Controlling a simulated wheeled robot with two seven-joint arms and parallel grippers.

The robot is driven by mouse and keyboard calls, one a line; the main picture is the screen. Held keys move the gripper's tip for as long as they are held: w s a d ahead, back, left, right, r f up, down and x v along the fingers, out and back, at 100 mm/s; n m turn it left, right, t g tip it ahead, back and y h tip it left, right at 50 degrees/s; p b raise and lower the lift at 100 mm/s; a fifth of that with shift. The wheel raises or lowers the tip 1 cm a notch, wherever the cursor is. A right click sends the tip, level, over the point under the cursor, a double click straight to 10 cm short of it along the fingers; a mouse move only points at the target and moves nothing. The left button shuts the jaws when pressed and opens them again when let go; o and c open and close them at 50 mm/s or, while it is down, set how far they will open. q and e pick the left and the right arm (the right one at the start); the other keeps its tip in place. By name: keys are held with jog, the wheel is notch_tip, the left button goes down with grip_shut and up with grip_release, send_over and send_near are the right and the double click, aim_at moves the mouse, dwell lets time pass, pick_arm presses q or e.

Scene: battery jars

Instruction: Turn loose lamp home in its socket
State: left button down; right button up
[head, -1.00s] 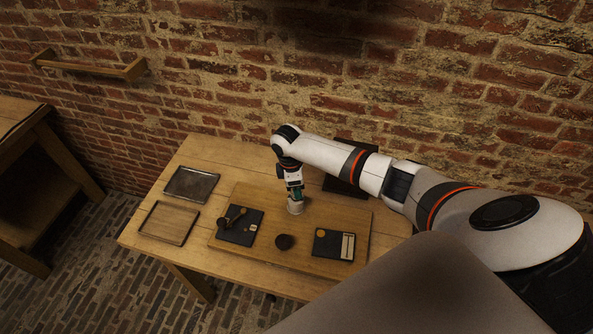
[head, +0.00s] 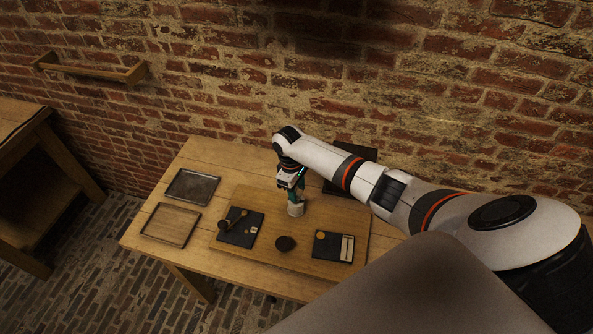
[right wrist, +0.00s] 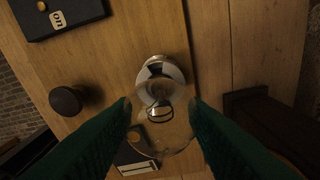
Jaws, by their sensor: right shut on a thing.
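The lamp (right wrist: 158,108) is a clear glass bulb, seen in the right wrist view between the two green fingers of my right gripper (right wrist: 160,122). My right gripper is shut on it. The bulb's far end meets a pale round socket (right wrist: 157,68) on the wooden board; how deep it sits I cannot tell. In the head view my right gripper (head: 293,194) points down over the pale socket (head: 296,209), and its fingers hide most of the bulb. My left gripper is not in view.
The wooden board (head: 340,220) lies on the table (head: 160,249). It carries a dark plate with a lever switch (head: 240,228), a dark round knob (head: 286,243) and a black plate with a pale strip (head: 333,246). Two trays (head: 192,185) (head: 171,224) lie left. A dark upright panel (head: 352,160) stands behind my arm.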

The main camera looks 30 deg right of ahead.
jog(key=o, duration=1.2)
jog(key=r, duration=0.4)
jog(key=w+r+b, duration=0.1)
jog(key=r, duration=0.3)
jog(key=r+b, duration=0.1)
jog(key=r, duration=0.3)
jog(key=shift+w+a, duration=0.2)
jog(key=shift+a, duration=0.1)
jog(key=shift+s+f, duration=0.1)
